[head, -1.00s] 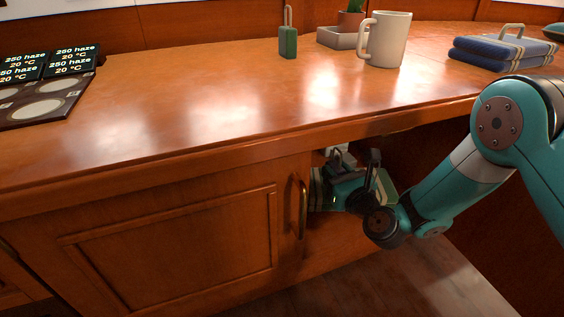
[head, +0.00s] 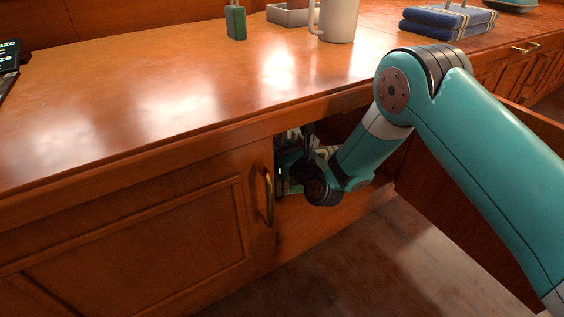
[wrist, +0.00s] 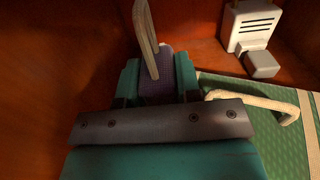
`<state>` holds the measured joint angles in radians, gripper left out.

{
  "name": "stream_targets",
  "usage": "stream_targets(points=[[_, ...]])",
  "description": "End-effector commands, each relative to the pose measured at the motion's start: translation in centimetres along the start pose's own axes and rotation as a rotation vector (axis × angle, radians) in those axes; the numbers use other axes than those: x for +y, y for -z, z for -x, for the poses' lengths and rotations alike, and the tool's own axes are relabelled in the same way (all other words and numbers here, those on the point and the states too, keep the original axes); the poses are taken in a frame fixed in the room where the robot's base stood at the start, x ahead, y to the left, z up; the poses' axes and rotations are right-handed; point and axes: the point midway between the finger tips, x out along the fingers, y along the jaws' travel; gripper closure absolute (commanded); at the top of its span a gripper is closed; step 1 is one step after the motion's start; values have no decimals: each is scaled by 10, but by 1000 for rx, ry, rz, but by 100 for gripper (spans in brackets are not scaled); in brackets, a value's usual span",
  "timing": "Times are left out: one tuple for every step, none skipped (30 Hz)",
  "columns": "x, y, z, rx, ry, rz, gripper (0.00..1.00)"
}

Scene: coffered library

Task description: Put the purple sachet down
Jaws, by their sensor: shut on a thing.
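The purple sachet (wrist: 158,90) shows in the wrist view between the two teal fingers of my gripper (wrist: 158,80), which is shut on it. A pale upright handle (wrist: 146,38) rises in front of it. In the head view my gripper (head: 292,165) is inside the open cupboard (head: 330,212) under the counter, partly hidden by the door edge and my wrist. I cannot make out the sachet there. Whether it touches the cupboard floor cannot be told.
In the wrist view, a green ribbed thing with a cream handle (wrist: 262,103) lies close on the right. A white slotted box (wrist: 250,25) stands behind it. Wooden cupboard walls (wrist: 60,60) are near on the left. A mug (head: 338,18) and blue folded stack (head: 447,20) stand on the counter.

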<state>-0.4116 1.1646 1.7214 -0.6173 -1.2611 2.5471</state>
Motion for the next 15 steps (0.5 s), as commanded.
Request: stream_targets(points=[[0, 4, 0, -1, 0, 0, 96], [0, 7, 0, 0, -1, 0, 96], [1, 11, 0, 0, -1, 0, 96], [2, 15, 0, 0, -2, 0, 96], [2, 20, -1, 0, -3, 1, 96], [4, 26, -1, 0, -5, 1, 96], [5, 30, -1, -1, -6, 1, 96], [6, 35, -2, -1, -7, 0, 96], [6, 39, -2, -1, -9, 0, 96], [6, 40, -3, -2, -7, 1, 96], [6, 40, -3, -2, -6, 1, 96], [5, 40, -4, -2, -4, 1, 96], [4, 39, -4, -1, -2, 0, 96], [3, 38, -3, -1, -1, 0, 96], [3, 38, -3, -1, -1, 0, 96]])
